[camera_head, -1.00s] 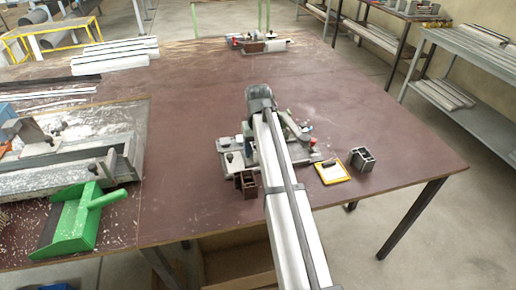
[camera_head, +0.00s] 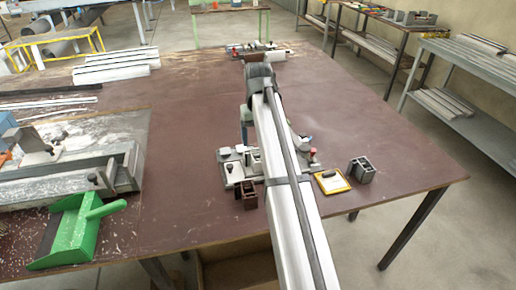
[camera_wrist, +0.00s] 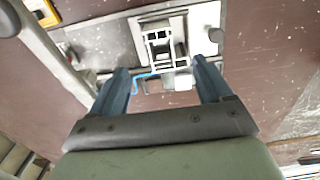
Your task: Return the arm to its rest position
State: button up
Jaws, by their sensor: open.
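My arm crosses the middle of the head view above the table, with its end over the clamp fixture. My gripper (camera_wrist: 160,72) shows in the wrist view with its two blue-grey fingers apart and nothing between them. The clamp fixture (camera_head: 230,172), with a grey base plate, stands on the table partly hidden behind my arm. In the wrist view, a pale profile piece (camera_wrist: 158,44) sits in the fixture, beyond the fingertips and apart from them.
A dark brown profile block (camera_head: 247,195), a yellow-edged clipboard (camera_head: 331,181) and a grey profile block (camera_head: 362,170) lie near the table's front edge. A green dustpan (camera_head: 75,235) and a machine bed (camera_head: 60,175) are at left.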

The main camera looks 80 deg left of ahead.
jog(key=shift+r, duration=2.05)
